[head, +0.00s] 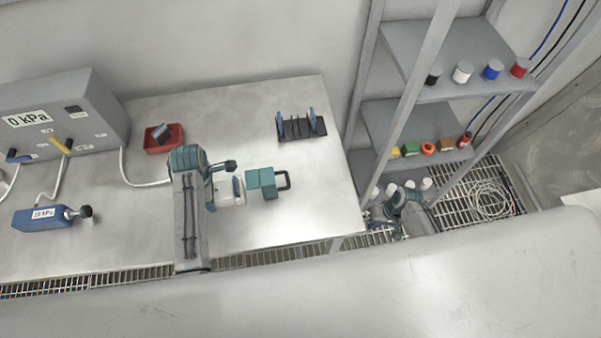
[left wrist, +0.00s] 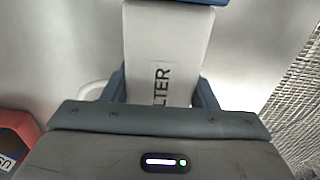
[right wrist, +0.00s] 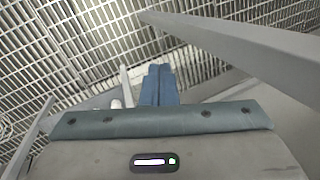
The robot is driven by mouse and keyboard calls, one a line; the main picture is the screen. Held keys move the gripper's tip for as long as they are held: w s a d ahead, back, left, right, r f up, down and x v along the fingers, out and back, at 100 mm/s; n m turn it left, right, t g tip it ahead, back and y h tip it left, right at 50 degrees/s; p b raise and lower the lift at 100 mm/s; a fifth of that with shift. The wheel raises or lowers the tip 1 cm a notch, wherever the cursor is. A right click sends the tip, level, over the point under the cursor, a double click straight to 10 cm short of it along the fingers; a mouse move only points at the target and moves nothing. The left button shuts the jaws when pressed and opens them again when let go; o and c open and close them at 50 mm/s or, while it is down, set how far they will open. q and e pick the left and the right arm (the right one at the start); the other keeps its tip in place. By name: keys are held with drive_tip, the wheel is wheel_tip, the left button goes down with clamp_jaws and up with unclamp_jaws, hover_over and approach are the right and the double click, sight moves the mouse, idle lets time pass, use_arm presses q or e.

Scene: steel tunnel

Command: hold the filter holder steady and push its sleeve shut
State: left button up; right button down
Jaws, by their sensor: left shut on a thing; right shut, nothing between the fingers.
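The white filter holder (head: 230,194) is over the steel table in the head view. A teal block with a dark loop handle (head: 267,181) is at its right end and seems to be the sleeve; any gap between them is unclear. My left gripper (head: 236,186) is shut on the white body. In the left wrist view the fingers flank the body (left wrist: 165,45), marked "LTER", and a blue edge (left wrist: 185,2) shows beyond it. My right gripper (head: 398,203) is off the table's right side, by the shelf; its fingers (right wrist: 158,75) are shut and empty.
A gauge box (head: 65,115) reading 0 kPa, a blue 20 kPa device (head: 45,217) and a red tray (head: 176,143) are at the left. A black rack (head: 302,128) stands at the back right. A shelf (head: 440,55) with several containers is beyond the table. Table right of the block is clear.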

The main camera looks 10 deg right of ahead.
drive_tip(key=w+a+r+n+y, duration=0.15)
drive_tip(key=w+a+r, duration=0.25)
drive_tip(key=r, duration=0.5)
drive_tip(key=w+a+r+n+y, duration=0.1)
drive_tip(key=w+a+r+y, duration=0.25)
drive_tip(key=r, duration=0.55)
drive_tip(key=w+a+r+n+y, duration=0.15)
drive_tip(key=w+a+r, duration=0.25)
drive_tip(key=r, duration=0.5)
drive_tip(key=shift+m+g+y, duration=0.25)
drive_tip(key=shift+m+g, duration=0.05)
drive_tip(key=shift+m, duration=0.2)
drive_tip(key=x, duration=1)
drive_tip(key=shift+w+a+r, duration=0.1)
drive_tip(key=shift+w, duration=0.05)
drive_tip(key=shift+a+r, duration=0.15)
drive_tip(key=shift+a, duration=0.45)
drive_tip(key=shift+a+r, duration=0.15)
drive_tip(key=shift+a, duration=0.4)
drive_tip(key=shift+a+r, duration=0.1)
drive_tip(key=shift+a, duration=0.5)
